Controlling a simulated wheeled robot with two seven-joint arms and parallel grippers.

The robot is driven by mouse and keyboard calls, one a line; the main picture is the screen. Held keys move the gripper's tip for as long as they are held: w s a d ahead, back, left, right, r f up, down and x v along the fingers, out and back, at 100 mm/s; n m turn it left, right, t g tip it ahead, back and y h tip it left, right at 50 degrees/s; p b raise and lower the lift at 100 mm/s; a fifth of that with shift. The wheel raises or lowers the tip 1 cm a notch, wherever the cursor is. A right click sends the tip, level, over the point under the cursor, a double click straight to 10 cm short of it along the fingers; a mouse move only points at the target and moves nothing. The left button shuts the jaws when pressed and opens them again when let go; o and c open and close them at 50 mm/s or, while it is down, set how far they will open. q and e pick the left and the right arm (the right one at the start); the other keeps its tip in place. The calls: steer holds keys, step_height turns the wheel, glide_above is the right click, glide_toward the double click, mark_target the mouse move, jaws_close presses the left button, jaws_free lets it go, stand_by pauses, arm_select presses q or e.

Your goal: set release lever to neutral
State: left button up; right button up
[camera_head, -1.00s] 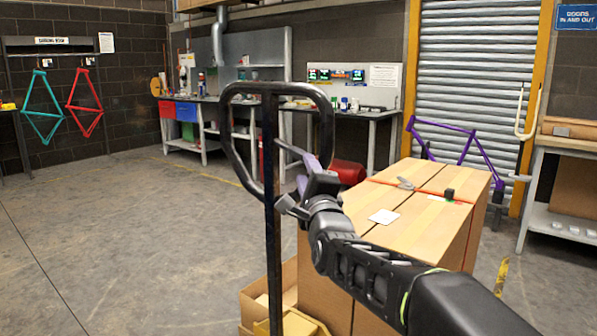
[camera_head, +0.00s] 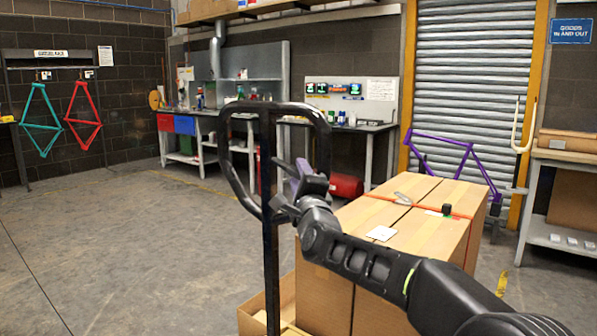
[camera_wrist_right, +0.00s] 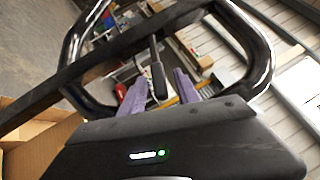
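The release lever (camera_wrist_right: 158,82) is a short dark paddle on a rod below the crossbar of the black pallet truck handle (camera_head: 325,130). In the right wrist view the loop handle (camera_wrist_right: 258,45) curves around it. My right gripper (camera_head: 299,178) is at the right side of the handle, close to the post. In the right wrist view its two purple fingers (camera_wrist_right: 163,88) are apart, with the lever between them and gaps visible beside it. In the head view the gripper hides most of the lever. My left gripper is not in view.
Cardboard boxes (camera_head: 440,230) with an orange strap stand right of the handle, under my right arm. An open carton (camera_head: 252,318) sits by the post. A purple bike frame (camera_head: 445,150) stands behind. The floor at left (camera_head: 120,240) is clear.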

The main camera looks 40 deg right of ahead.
steer(key=shift+w+d+r, duration=0.15)
steer(key=shift+w+d, duration=0.1)
steer(key=shift+w, duration=0.3)
steer(key=shift+c, duration=0.2)
jaws_close()
stand_by(0.9)
